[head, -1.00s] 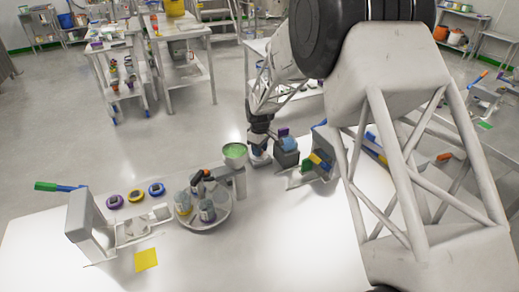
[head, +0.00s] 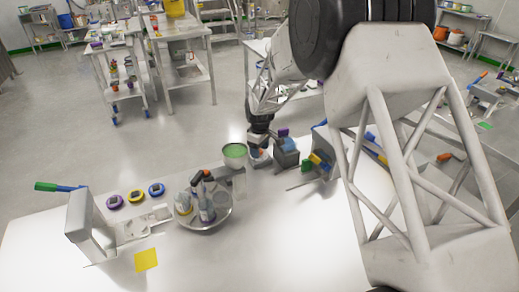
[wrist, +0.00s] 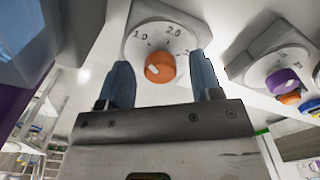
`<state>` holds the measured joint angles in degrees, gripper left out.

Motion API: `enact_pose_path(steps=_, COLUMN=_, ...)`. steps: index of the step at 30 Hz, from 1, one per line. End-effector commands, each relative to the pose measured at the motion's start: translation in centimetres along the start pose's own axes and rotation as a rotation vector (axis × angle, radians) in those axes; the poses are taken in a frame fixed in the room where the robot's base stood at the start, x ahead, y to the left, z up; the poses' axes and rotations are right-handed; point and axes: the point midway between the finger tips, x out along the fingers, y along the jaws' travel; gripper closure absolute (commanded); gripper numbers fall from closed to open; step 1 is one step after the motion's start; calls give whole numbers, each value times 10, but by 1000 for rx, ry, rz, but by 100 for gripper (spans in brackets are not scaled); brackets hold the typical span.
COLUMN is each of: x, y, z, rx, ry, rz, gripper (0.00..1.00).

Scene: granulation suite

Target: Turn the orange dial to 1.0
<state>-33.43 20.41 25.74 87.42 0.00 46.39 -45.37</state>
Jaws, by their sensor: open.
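The orange dial (wrist: 159,67) sits on a pale round face with printed numbers, among them 2.0 and one at the left that looks like 1.0. A white mark shows on the knob, pointing roughly left. My gripper (wrist: 163,75) is open, with one blue finger on each side of the orange dial in the wrist view. I cannot tell whether either finger touches it. In the head view my gripper (head: 258,152) is low at the back of the white table, where the dial is mostly hidden.
A purple dial (wrist: 283,81) on a similar housing is close on the right in the wrist view. In the head view, a green-filled cup (head: 235,152) and a round dish (head: 222,215) with bottles stand left of my gripper. The table's front middle is clear.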

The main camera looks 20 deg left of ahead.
Motion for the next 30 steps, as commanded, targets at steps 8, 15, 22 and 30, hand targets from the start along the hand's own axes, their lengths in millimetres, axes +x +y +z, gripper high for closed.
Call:
enact_pose_path(steps=8, x=-9, y=0, z=0, rx=0, ry=0, rz=0, gripper=41)
enact_pose_path(steps=15, x=-36, y=0, z=0, rx=0, ry=1, rz=1, gripper=41)
enact_pose_path(steps=22, x=-64, y=0, z=0, rx=0, ry=1, rz=1, gripper=41)
enact_pose_path(steps=30, x=-78, y=0, z=0, rx=0, ry=1, rz=1, gripper=41)
